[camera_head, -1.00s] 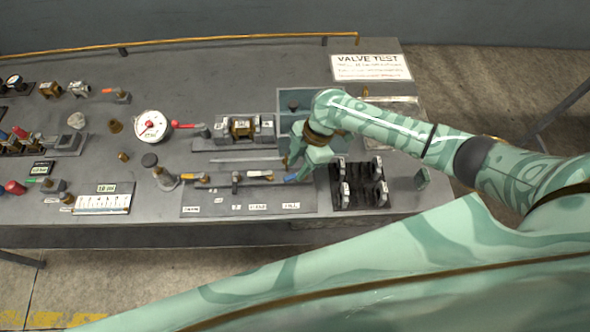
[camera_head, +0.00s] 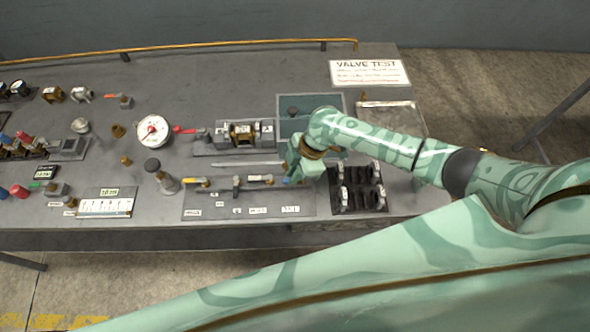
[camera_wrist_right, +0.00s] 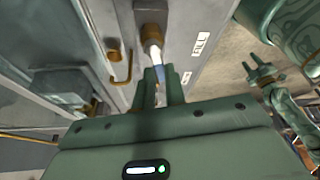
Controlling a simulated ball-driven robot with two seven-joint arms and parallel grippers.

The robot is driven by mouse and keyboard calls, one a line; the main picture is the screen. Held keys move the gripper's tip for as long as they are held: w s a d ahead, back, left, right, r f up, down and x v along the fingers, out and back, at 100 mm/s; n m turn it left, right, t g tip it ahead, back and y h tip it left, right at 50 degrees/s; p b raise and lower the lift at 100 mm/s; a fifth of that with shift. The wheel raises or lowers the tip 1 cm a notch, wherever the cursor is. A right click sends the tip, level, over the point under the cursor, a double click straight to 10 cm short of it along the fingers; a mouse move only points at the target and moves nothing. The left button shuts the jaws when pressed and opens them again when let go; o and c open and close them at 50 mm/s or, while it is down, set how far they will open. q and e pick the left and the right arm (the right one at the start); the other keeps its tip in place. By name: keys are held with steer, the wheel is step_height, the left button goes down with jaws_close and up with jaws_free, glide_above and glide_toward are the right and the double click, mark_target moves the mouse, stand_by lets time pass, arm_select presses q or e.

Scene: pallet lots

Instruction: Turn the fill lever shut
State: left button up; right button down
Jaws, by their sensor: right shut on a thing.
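The fill lever has a blue handle (camera_head: 289,181) and sits at the right end of a row of levers on the grey valve panel (camera_head: 215,206). My right gripper (camera_head: 294,174) is over it and hides much of it. In the right wrist view my right gripper (camera_wrist_right: 162,88) is shut on the blue handle (camera_wrist_right: 159,96), close to the brass and silver valve stem (camera_wrist_right: 152,42). A white FILL label (camera_wrist_right: 201,43) lies beside the valve. My left gripper (camera_wrist_right: 260,70) shows small in the right wrist view, empty, its fingers apart.
A black rack with metal clips (camera_head: 362,188) stands right of the lever. A teal tray (camera_head: 288,127) lies behind it. A round gauge (camera_head: 152,130) stands farther left.

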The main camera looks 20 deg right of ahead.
steer(key=shift+w+r+m+t+p, duration=0.15)
steer(key=shift+m+t+p, duration=0.1)
steer(key=shift+m+p, duration=0.35)
steer(key=shift+w+r+m+t+p, duration=0.15)
steer(key=shift+m+t+p, duration=0.1)
steer(key=shift+m+p, duration=0.3)
steer(key=shift+w+f+m, duration=0.1)
steer(key=shift+f+m, duration=0.15)
steer(key=shift+m, duration=0.2)
arm_select(q)
step_height(320, 180, up, 4)
steer(key=shift+w+f, duration=0.1)
arm_select(e)
steer(key=c, duration=1.5)
jaws_free()
steer(key=shift+o, duration=0.2)
steer(key=shift+d, duration=0.1)
